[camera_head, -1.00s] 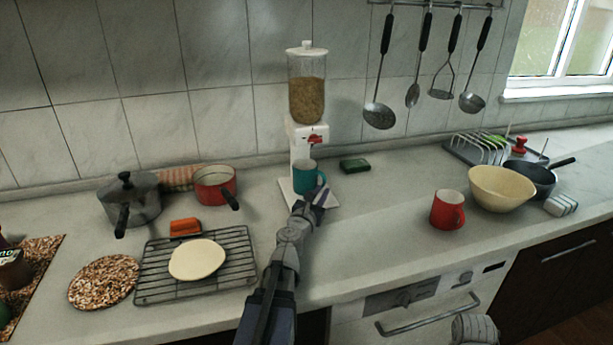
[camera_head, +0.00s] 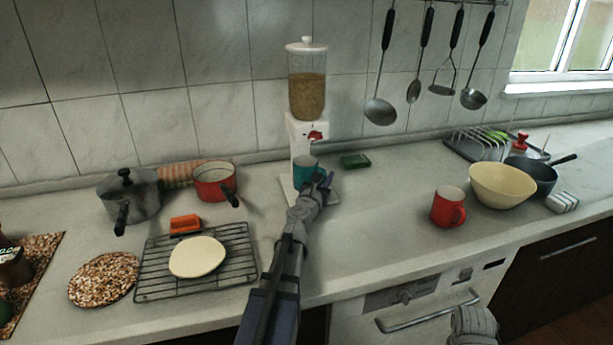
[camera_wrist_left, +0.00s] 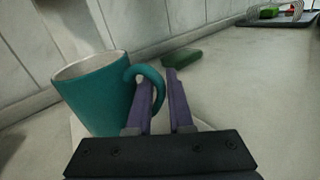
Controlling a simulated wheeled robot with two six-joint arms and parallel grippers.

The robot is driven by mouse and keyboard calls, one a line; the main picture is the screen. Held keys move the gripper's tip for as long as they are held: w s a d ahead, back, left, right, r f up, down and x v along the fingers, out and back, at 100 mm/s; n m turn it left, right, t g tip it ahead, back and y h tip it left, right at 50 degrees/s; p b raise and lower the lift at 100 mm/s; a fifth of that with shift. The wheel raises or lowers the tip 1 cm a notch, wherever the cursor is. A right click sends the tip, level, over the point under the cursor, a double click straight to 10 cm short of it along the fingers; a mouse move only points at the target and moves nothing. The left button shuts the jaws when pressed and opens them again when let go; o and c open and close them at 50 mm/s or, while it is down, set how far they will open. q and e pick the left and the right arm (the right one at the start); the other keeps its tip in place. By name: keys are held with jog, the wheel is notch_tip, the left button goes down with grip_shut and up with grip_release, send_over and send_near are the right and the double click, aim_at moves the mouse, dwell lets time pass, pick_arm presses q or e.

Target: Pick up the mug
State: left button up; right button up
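The teal mug (camera_head: 305,172) stands upright on the white base of the dispenser, under its spout. The mug (camera_wrist_left: 95,95) fills the left of the left wrist view, with its looped handle (camera_wrist_left: 150,72) facing my gripper. My left gripper (camera_head: 322,182) is at the mug's right side. In the left wrist view, its two purple fingers (camera_wrist_left: 160,82) stand a little apart at the handle. One finger overlaps the handle loop and the other is just right of it; firm contact cannot be seen.
The dispenser (camera_head: 307,95) rises behind the mug. A green block (camera_head: 355,161) lies right of it. A red mug (camera_head: 447,208) and cream bowl (camera_head: 500,186) stand farther right. A red pan (camera_head: 214,182) and wire rack (camera_head: 152,280) are left. The counter between the mugs is clear.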

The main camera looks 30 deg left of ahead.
pick_arm(q)
jog(key=shift+x, duration=1.1)
jog(key=shift+s, duration=0.1)
grip_shut()
dwell(0.4)
